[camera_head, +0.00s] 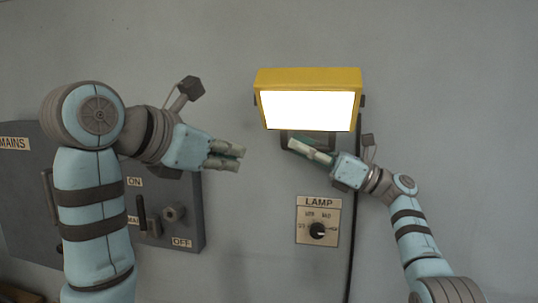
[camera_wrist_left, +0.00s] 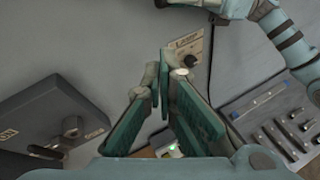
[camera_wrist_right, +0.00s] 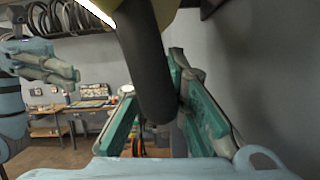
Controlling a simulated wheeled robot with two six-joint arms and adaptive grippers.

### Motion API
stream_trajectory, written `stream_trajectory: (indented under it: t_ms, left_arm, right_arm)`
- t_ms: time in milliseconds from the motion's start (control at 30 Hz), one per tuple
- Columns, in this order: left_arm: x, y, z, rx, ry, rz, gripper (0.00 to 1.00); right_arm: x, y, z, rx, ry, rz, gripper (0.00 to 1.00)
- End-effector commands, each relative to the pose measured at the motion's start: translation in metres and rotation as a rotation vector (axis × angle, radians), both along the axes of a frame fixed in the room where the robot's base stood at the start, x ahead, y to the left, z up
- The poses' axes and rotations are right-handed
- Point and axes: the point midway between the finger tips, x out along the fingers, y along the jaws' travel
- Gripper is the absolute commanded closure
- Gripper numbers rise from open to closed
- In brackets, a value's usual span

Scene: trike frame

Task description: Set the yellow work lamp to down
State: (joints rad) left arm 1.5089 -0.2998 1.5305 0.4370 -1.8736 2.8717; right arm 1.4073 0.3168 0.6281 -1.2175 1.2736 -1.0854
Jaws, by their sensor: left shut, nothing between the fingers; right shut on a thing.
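The yellow work lamp (camera_head: 308,78) is on the wall in the upper middle of the head view. Its lit white face points out from the wall, towards me. A dark handle shows just below it; in the right wrist view this dark bar (camera_wrist_right: 143,60) runs between the fingers. My right gripper (camera_head: 292,146) is shut on this handle, just under the lamp's lower edge. My left gripper (camera_head: 241,156) is shut and empty, in the air left of and below the lamp. Its closed fingers also show in the left wrist view (camera_wrist_left: 165,58).
A LAMP dial panel (camera_head: 318,221) is on the wall below the lamp. A black cable (camera_head: 353,220) runs down beside it. A grey MAINS box (camera_head: 190,215) with a lever and knob is at the left, partly behind my left arm. The wall between box and panel is clear.

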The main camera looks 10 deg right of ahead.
Motion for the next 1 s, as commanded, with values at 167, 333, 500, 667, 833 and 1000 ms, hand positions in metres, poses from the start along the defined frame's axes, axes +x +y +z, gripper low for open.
stream_trajectory:
  t_ms: [167,333,500,667,833,1000]
  left_arm:
    - [0.021,-0.017,-0.013,0.001,0.006,0.001,1.00]
    - [0.047,-0.040,-0.028,0.003,0.004,0.004,1.00]
    - [0.070,-0.063,-0.032,0.005,0.001,0.004,1.00]
    - [0.082,-0.079,-0.024,0.004,0.000,0.005,1.00]
    - [0.087,-0.084,-0.021,0.002,0.000,0.007,1.00]
    - [0.087,-0.084,-0.021,0.002,-0.001,0.007,1.00]
  right_arm:
    - [0.000,0.002,-0.002,-0.003,0.002,0.003,1.00]
    - [0.001,0.002,-0.001,-0.003,0.002,0.003,1.00]
    - [0.001,0.002,-0.001,-0.002,0.002,0.003,1.00]
    - [0.001,0.002,-0.001,-0.002,0.002,0.003,1.00]
    - [0.001,0.002,-0.001,-0.002,0.002,0.003,1.00]
    - [0.001,0.002,-0.001,-0.002,0.002,0.003,1.00]
